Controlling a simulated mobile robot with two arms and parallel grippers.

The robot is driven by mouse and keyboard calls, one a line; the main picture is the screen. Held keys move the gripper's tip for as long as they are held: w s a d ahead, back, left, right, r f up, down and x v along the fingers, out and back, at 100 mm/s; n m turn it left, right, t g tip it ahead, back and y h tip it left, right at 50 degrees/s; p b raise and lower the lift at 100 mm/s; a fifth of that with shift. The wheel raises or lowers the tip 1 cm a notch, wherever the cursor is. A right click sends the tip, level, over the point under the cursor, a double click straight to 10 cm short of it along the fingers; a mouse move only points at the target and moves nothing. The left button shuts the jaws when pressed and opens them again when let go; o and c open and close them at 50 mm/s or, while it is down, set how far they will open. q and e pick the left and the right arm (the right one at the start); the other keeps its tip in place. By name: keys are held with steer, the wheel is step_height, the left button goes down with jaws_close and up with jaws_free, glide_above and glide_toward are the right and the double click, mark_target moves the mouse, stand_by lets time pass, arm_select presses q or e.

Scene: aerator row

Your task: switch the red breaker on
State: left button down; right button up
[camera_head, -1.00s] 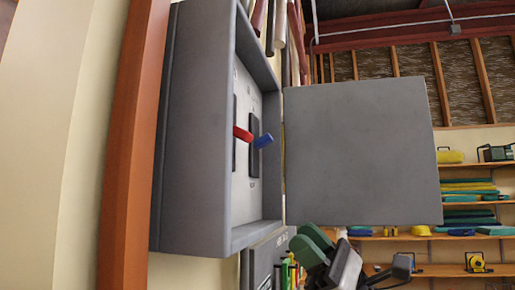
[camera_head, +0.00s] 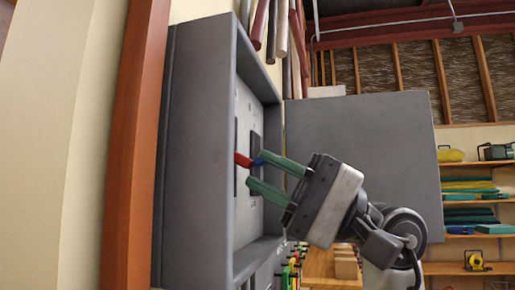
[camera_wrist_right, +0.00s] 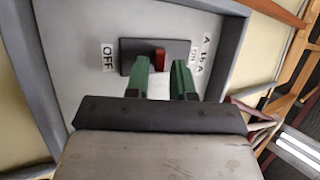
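The red breaker lever (camera_head: 242,160) sticks out from the panel inside the grey box on the wall. In the right wrist view the red lever (camera_wrist_right: 160,58) stands on a dark base plate, with an OFF label on the left and an ON label on the right. My right gripper (camera_head: 256,171) is open, its green fingertips near the levers. In the wrist view its fingertips (camera_wrist_right: 161,64) lie to either side of the red lever; contact cannot be told. My left gripper is not in view.
The grey breaker box (camera_head: 200,130) has a raised rim around the panel. Its open door (camera_head: 370,130) stands to the right, behind my right gripper. A reddish post (camera_head: 135,140) runs up the wall at left. Stocked shelves (camera_head: 480,205) stand far back.

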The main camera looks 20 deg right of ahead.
steer(key=shift+x, duration=0.8)
steer(key=shift+c, duration=0.4)
jaws_close()
